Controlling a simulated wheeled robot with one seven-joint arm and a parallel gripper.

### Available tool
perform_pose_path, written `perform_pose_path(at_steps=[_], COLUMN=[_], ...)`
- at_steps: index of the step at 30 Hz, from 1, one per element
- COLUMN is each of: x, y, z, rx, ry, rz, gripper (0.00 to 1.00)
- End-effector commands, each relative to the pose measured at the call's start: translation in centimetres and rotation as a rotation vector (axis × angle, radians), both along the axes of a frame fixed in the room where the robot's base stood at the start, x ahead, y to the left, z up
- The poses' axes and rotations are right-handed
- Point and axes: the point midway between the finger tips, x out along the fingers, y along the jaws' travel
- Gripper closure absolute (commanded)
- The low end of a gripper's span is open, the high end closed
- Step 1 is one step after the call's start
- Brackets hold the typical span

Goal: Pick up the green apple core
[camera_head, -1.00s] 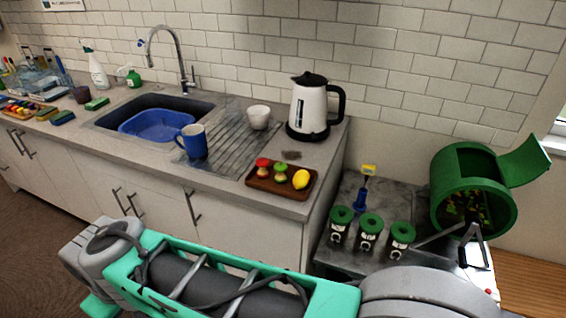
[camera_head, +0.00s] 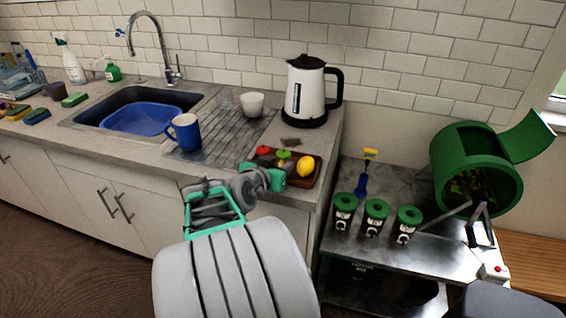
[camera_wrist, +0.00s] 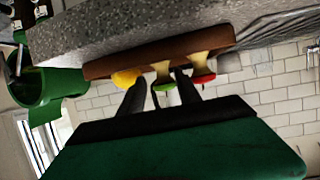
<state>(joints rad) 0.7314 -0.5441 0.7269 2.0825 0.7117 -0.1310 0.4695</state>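The green apple core (camera_head: 284,155) stands on a brown wooden tray (camera_head: 316,177) at the counter's front edge, partly hidden by my gripper (camera_head: 277,178). A red apple core (camera_head: 263,150) is to its left and a lemon (camera_head: 306,167) to its right. In the wrist view, which is turned over, my gripper (camera_wrist: 160,78) is open. The green core (camera_wrist: 163,86) shows between its two dark fingers. I cannot tell whether they touch it. The lemon (camera_wrist: 126,77) and the red core (camera_wrist: 203,78) are on either side of the fingers.
A white kettle (camera_head: 305,92), a white cup (camera_head: 252,104) and a blue mug (camera_head: 184,132) stand behind and left of the tray. Three green-lidded canisters (camera_head: 375,217) and a green drum (camera_head: 475,170) occupy the lower metal table at right.

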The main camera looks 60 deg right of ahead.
Motion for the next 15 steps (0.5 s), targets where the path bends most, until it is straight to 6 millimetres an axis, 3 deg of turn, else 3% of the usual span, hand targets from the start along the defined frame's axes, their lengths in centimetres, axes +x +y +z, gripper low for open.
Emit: perform_pose_path(at_steps=[8,15], x=[0.6,0.8], y=[-4.1,-4.5], z=[-2.0,-2.2], rx=[0.004,0.002], ry=[0.002,0.000], rz=[0.001,0.005], gripper=[0.60,0.60])
